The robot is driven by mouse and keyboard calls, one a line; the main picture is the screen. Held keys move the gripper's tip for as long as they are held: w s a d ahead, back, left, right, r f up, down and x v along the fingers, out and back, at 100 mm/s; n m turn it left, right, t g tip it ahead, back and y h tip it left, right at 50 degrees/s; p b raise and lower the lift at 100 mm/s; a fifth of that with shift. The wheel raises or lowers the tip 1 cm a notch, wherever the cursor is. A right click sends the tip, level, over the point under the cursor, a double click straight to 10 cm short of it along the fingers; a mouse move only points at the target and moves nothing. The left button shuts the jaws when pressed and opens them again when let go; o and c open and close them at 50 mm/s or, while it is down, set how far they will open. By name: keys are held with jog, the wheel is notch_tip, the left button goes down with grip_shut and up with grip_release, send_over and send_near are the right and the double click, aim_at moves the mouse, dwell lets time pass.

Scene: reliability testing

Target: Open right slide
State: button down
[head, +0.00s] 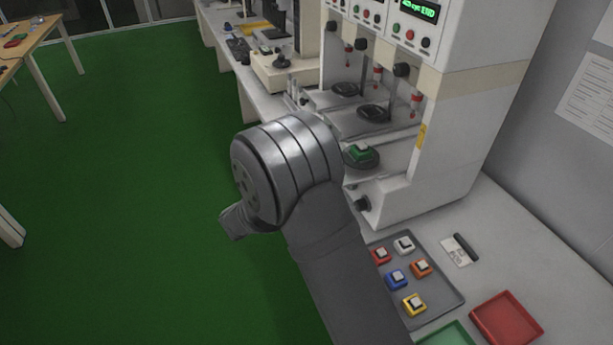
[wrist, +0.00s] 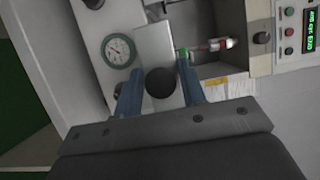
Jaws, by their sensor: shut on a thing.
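The tester (head: 440,120) stands on the bench with its lit green display at the top. A green switch (head: 361,153) sits on a dark disc at the nearest, right-hand station; green also shows beside the plunger in the wrist view (wrist: 182,53). In the wrist view, a pale grey slide plate (wrist: 155,40) carries a round black knob (wrist: 160,82) at its near end. My gripper (wrist: 160,90) has its two blue fingers on either side of this knob, shut on it. In the head view my wrist hides the fingers and the knob.
A grey tray (head: 446,293) with several coloured switches lies in front of the tester. A red tray (head: 507,318) and a green tray (head: 447,337) stand near it. A round dial (wrist: 118,50) is left of the plate. A card and pen lie to the right.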

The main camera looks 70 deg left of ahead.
jog(key=c, duration=1.2)
grip_release()
jog(key=shift+o, duration=0.2)
jog(key=v, duration=1.7)
jog(key=shift+s, duration=0.2)
jog(key=x, duration=1.7)
jog(key=shift+w, duration=0.25)
jog(key=shift+s, duration=0.1)
